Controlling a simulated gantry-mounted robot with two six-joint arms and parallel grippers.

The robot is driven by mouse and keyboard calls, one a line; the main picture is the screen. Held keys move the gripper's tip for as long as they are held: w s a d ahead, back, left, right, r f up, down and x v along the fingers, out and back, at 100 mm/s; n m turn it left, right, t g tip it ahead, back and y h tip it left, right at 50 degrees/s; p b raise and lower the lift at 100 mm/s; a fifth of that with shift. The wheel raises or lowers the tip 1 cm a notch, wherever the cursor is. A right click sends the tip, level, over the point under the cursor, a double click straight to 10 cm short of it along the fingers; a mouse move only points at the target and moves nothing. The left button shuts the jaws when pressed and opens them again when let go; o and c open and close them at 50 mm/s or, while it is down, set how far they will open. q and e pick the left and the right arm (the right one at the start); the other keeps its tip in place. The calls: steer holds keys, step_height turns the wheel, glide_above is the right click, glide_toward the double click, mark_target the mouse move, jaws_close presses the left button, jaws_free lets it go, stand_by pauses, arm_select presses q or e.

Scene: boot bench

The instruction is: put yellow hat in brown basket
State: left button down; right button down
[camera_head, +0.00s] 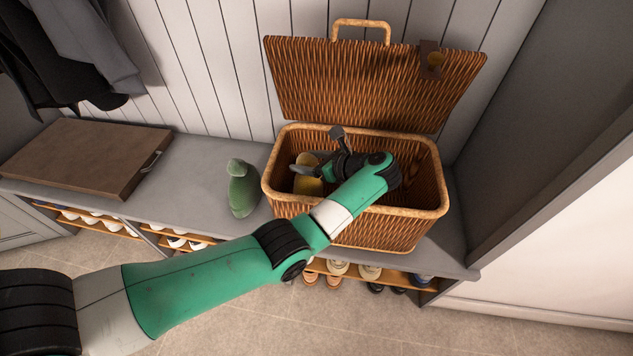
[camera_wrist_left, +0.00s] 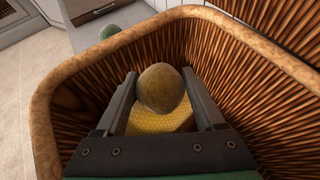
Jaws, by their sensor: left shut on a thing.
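The brown wicker basket (camera_head: 350,233) stands on the grey bench with its lid raised. Its rim also shows in the left wrist view (camera_wrist_left: 43,125). My left gripper (camera_head: 306,168) reaches into the left part of the basket. In the left wrist view, my left gripper (camera_wrist_left: 160,85) is shut on the yellow hat (camera_wrist_left: 160,122), with the hat's round olive-brown top between the fingers. The yellow hat (camera_head: 307,184) is inside the basket walls, partly hidden by the gripper. I cannot tell whether it touches the basket floor. My right gripper is not in view.
A green knobbed object (camera_head: 243,190) stands on the bench left of the basket. A brown flat case (camera_head: 85,158) lies farther left. The raised lid (camera_head: 370,85) leans at the back. A grey side panel (camera_head: 540,130) bounds the right. Shoes sit on shelves below.

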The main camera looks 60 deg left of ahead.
arm_select(q)
step_height(320, 180, down, 4)
steer(key=shift+f+b, duration=0.1)
steer(key=shift+b, duration=0.75)
jaws_free()
steer(key=shift+w+d+r, duration=0.15)
steer(key=shift+d+r, duration=0.1)
steer(key=shift+r, duration=0.05)
steer(key=v, duration=1.1)
steer(key=shift+d, duration=0.15)
